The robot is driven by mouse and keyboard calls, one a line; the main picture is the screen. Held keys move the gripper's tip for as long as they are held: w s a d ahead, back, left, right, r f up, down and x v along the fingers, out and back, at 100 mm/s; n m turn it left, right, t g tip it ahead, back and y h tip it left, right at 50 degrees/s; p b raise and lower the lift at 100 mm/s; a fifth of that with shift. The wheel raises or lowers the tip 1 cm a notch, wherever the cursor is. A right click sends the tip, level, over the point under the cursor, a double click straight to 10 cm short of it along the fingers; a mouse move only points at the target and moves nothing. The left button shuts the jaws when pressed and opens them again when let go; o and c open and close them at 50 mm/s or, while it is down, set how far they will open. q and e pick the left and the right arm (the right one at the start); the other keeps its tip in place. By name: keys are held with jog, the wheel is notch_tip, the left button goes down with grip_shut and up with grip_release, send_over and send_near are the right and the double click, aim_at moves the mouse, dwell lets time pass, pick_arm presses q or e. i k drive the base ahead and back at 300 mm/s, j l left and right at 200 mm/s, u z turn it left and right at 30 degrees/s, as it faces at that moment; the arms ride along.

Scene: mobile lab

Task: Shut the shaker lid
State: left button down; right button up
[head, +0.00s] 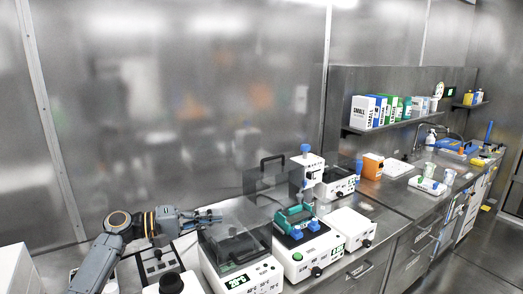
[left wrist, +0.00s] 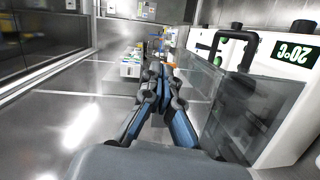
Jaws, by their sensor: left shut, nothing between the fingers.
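A tinted see-through lid (head: 262,187) with a black handle (head: 272,158) stands raised behind the benchtop units. One white unit (head: 213,275) has a 20°C display and a tinted cover. Beside it is a white unit (head: 318,258) with a teal rack on top. I cannot tell for certain which unit the raised lid joins. My left gripper (head: 218,216) is shut and empty, apart from the raised lid, left of it. In the left wrist view the gripper (left wrist: 160,72) is beside a clear panel (left wrist: 262,112) and a black handle (left wrist: 252,45). My right gripper is not shown.
A small white box (head: 352,228) stands right of the units. A pipette-like stand (head: 305,165) and an orange box (head: 372,166) are farther back. A metal wall (head: 150,100) lies behind the bench. A shelf (head: 400,124) holds boxes at the back right.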

aim_at(250, 191)
jog(key=i, duration=1.3)
